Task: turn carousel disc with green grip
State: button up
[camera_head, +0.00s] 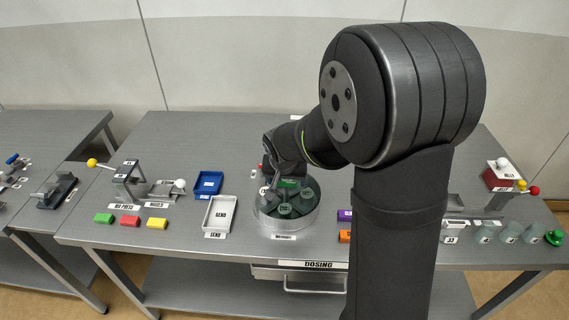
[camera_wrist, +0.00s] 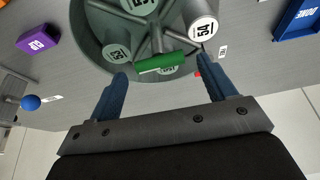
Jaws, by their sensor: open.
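The carousel disc (camera_head: 306,208) sits in a round grey housing (camera_head: 284,232) at the middle of the table, with several labelled round containers on it. Its green grip (camera_wrist: 160,62) is a short bar at the end of a grey spoke in the wrist view; the green also shows in the head view (camera_head: 288,184). My gripper (camera_wrist: 164,80) is open, with its two blue fingers either side of the green grip and a little short of it in the wrist view. I see no contact. In the head view my arm hides the fingers and part of the disc.
Left of the carousel are a white tray (camera_head: 218,214), a blue tray (camera_head: 208,184) and green, red and yellow blocks (camera_head: 130,220). A purple block (camera_wrist: 38,40) lies close to the housing. Several jars (camera_head: 508,233) stand at the right. A drawer marked DOSING (camera_head: 306,266) is below the table edge.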

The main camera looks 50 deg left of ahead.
jog(key=v, duration=1.6)
jog(key=x, duration=1.7)
jog(key=shift+f, duration=0.2)
